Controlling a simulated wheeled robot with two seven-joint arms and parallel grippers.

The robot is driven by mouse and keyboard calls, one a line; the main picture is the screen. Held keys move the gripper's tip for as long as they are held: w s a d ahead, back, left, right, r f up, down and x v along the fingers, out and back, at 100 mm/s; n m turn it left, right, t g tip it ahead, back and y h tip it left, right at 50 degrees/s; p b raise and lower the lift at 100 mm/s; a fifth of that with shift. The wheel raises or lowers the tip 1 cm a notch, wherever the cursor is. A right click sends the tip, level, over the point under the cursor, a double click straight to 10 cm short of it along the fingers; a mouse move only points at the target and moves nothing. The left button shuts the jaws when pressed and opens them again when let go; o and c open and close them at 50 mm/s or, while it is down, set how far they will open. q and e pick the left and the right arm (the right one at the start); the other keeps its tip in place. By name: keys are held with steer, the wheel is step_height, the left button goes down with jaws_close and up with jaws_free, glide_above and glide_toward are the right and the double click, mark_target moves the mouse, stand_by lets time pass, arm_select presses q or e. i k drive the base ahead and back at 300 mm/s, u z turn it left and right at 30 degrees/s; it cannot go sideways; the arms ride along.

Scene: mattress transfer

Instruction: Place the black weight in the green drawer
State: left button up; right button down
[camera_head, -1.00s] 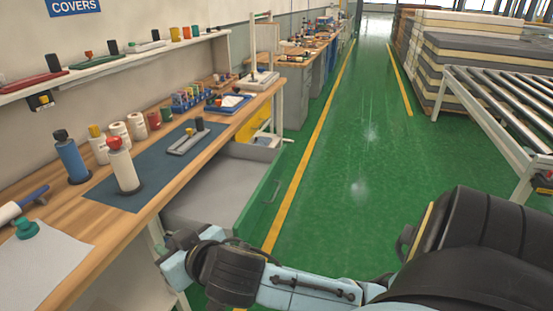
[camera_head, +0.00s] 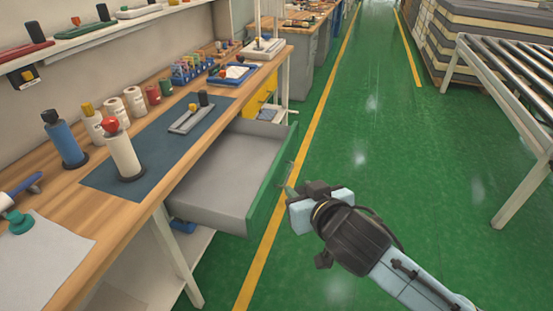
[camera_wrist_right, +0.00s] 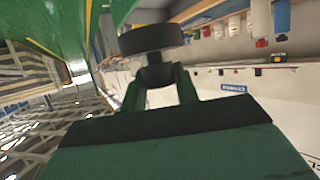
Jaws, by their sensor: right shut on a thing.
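The green-fronted drawer (camera_head: 262,190) is pulled out from under the workbench. Its grey inside is open to view and looks empty. My right gripper (camera_head: 293,194) is just to the right of the drawer front, over the green floor side. In the right wrist view its fingers (camera_wrist_right: 160,77) are shut on the neck of the black weight (camera_wrist_right: 152,39), with the round disc beyond the fingertips. In the head view the weight cannot be made out clearly. My left gripper is not in view.
The wooden workbench (camera_head: 75,215) carries a blue mat (camera_head: 95,183), a white bottle (camera_head: 124,155), a blue bottle (camera_head: 66,142) and several jars. A roller conveyor (camera_head: 505,100) and stacked mattresses (camera_head: 480,35) stand at the right. The green aisle floor is clear.

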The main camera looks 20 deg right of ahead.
mark_target(238, 157)
steer(key=z, duration=0.3)
steer(key=i, duration=0.9)
steer(key=u, duration=0.75)
steer(key=i, duration=0.45)
steer(key=u, duration=0.35)
